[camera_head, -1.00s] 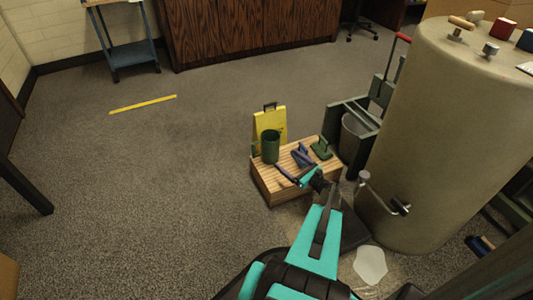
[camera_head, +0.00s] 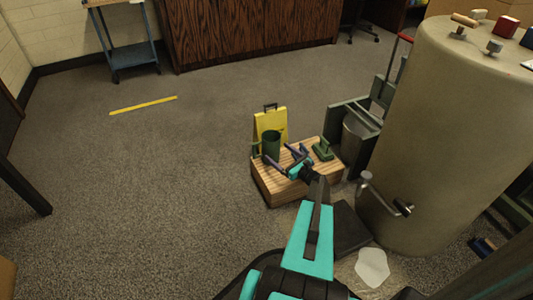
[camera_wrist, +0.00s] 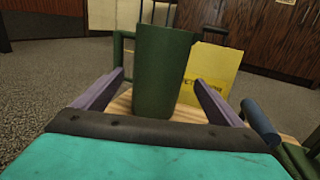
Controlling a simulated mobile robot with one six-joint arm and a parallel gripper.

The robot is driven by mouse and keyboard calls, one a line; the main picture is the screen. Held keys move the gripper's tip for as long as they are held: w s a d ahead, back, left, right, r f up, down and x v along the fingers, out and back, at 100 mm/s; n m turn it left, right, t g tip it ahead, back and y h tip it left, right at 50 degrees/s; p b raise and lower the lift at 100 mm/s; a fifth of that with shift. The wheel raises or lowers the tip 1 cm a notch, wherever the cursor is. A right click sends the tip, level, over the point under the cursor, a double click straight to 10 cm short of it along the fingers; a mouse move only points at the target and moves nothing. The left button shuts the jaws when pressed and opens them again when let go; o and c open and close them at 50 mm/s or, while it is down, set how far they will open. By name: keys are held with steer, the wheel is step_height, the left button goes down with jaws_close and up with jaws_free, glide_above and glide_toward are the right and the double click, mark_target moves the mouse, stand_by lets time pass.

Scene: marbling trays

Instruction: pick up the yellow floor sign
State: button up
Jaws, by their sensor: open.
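The yellow floor sign (camera_head: 270,124) stands upright behind the wooden crate, with a dark handle on top. A green mug (camera_head: 271,144) hides part of it. In the wrist view the sign (camera_wrist: 213,75) shows behind and to the right of the green mug (camera_wrist: 163,70). My gripper (camera_head: 284,156) is open, low over the crate, with the mug beyond and between its two purple fingers in the wrist view (camera_wrist: 150,95). I cannot tell whether the fingers touch the mug. The sign is beyond the fingers and apart from them.
The wooden crate (camera_head: 290,192) also bears a green-handled tool (camera_head: 323,151). A large beige tank (camera_head: 450,130) and a mop bucket (camera_head: 354,135) stand to the right. A white patch (camera_head: 372,268) lies on the floor. The carpet to the left is clear, with a yellow strip (camera_head: 143,105).

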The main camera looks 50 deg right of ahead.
steer(key=shift+w, duration=0.75)
steer(key=shift+w, duration=0.1)
steer(key=shift+w+f+b, duration=0.1)
steer(key=shift+w+b, duration=0.4)
steer(key=shift+w, duration=0.05)
steer(key=shift+w+d+b, duration=0.1)
steer(key=shift+w+b, duration=0.7)
steer(key=shift+w, duration=1.15)
steer(key=shift+c, duration=0.2)
steer(key=c, duration=1.2)
steer(key=shift+o, duration=0.2)
steer(key=shift+r, duration=0.2)
